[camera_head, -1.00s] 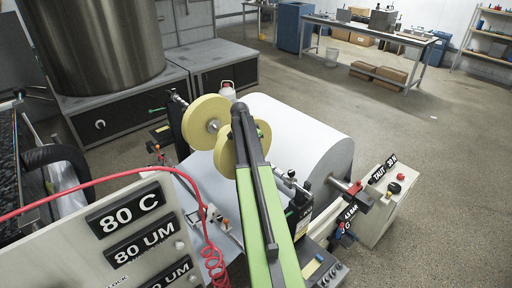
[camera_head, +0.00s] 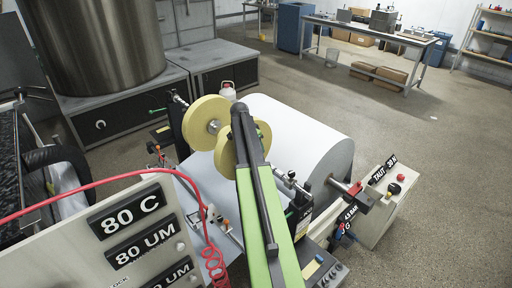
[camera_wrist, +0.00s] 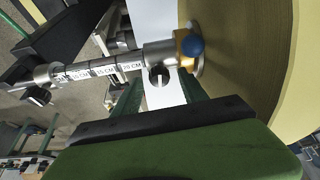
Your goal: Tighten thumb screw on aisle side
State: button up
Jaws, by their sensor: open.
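In the wrist view a metal shaft (camera_wrist: 125,68) marked in centimetres runs to a grey clamp collar (camera_wrist: 157,55) beside a large yellow disc (camera_wrist: 245,70). A round, dark-centred screw end (camera_wrist: 158,77), possibly the thumb screw, shows under the collar. A blue knob (camera_wrist: 192,46) sits on a brass part against the disc. A dark knob (camera_wrist: 38,95) is on the shaft's far left end. My gripper (camera_wrist: 161,85) is open, its green fingers on either side of the screw end; contact cannot be told.
A wide white paper roll (camera_head: 300,135) lies right of the yellow discs (camera_head: 207,122). A red hose (camera_head: 100,183) arches over the front panel (camera_head: 75,250). A control box (camera_head: 385,215) with a red button stands right. Open floor lies beyond it.

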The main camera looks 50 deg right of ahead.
jog(key=p+v, duration=1.5)
jog(key=v, duration=0.2)
jog(key=shift+f, duration=0.1)
